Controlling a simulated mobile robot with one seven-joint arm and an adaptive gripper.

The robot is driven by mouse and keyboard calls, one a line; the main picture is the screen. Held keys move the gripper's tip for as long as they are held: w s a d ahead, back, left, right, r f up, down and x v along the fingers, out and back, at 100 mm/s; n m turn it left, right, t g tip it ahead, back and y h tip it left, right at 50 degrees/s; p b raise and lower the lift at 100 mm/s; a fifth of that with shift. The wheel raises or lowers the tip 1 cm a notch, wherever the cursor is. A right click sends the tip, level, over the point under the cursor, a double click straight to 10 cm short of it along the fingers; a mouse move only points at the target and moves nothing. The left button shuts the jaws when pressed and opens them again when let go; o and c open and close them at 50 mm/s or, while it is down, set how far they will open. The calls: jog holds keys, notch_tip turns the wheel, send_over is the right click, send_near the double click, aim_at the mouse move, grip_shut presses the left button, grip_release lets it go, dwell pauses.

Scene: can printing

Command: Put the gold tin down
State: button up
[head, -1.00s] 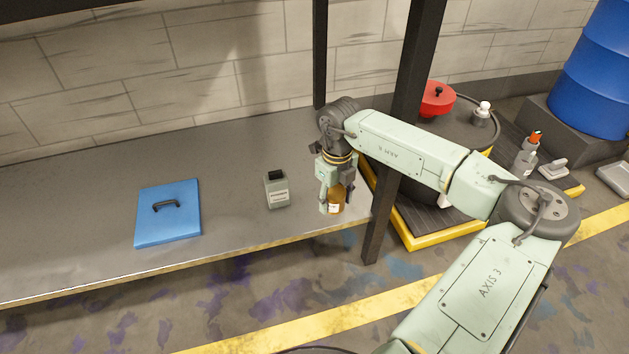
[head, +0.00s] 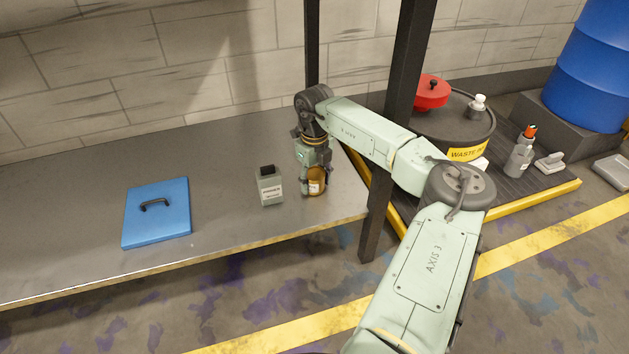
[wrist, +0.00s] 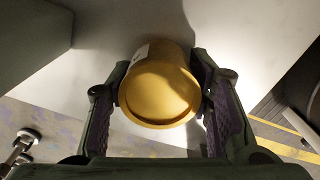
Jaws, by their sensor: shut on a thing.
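The gold tin (head: 316,181) has a pale label and is upright at the right part of the grey metal bench (head: 235,222). My gripper (head: 312,180) points down and is shut on it. In the wrist view the round gold top of the tin (wrist: 160,92) sits between the two fingers of my gripper (wrist: 164,100), one on each side. The tin's bottom is at or very close to the bench top; I cannot tell whether it touches.
A grey-green square tin (head: 269,188) with a dark cap stands just left of the gold tin. A blue panel with a black handle (head: 157,220) lies further left. A dark post (head: 377,210) rises at the bench's right end. Bare bench lies between panel and square tin.

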aim_at(315, 173)
jog(key=shift+f, duration=0.2)
jog(key=o, duration=1.2)
jog(key=shift+o, duration=0.2)
jog(key=shift+r, duration=0.1)
notch_tip(315, 173, up, 12)
jog(key=p, duration=0.4)
jog(key=shift+r, duration=0.1)
